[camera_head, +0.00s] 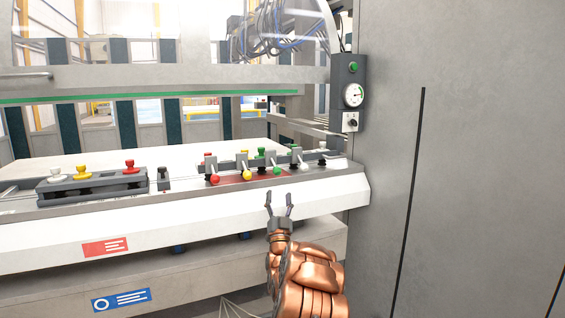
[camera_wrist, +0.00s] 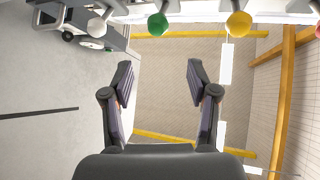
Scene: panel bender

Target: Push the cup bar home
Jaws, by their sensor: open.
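A dark bar (camera_head: 245,165) on the right part of the white machine bed carries small coloured knobs. Ball-ended levers stand in front of it: red (camera_head: 215,180), yellow (camera_head: 247,175), green (camera_head: 277,171) and white. A second dark bar (camera_head: 100,185) at the left holds white, yellow and red knobs. I cannot tell which one is the cup bar. My gripper (camera_head: 279,203) is open and empty, in front of the bed's edge below the green ball. In the wrist view, my gripper (camera_wrist: 160,78) points towards the white (camera_wrist: 97,27), green (camera_wrist: 157,25) and yellow (camera_wrist: 238,24) balls, apart from them.
The white bed (camera_head: 160,222) bears red and blue labels on its front. A tall grey cabinet wall (camera_head: 470,150) closes off the right side. A control box with a gauge (camera_head: 353,95) hangs at the wall's left edge. A grey beam crosses above the bed. Space around my gripper is clear.

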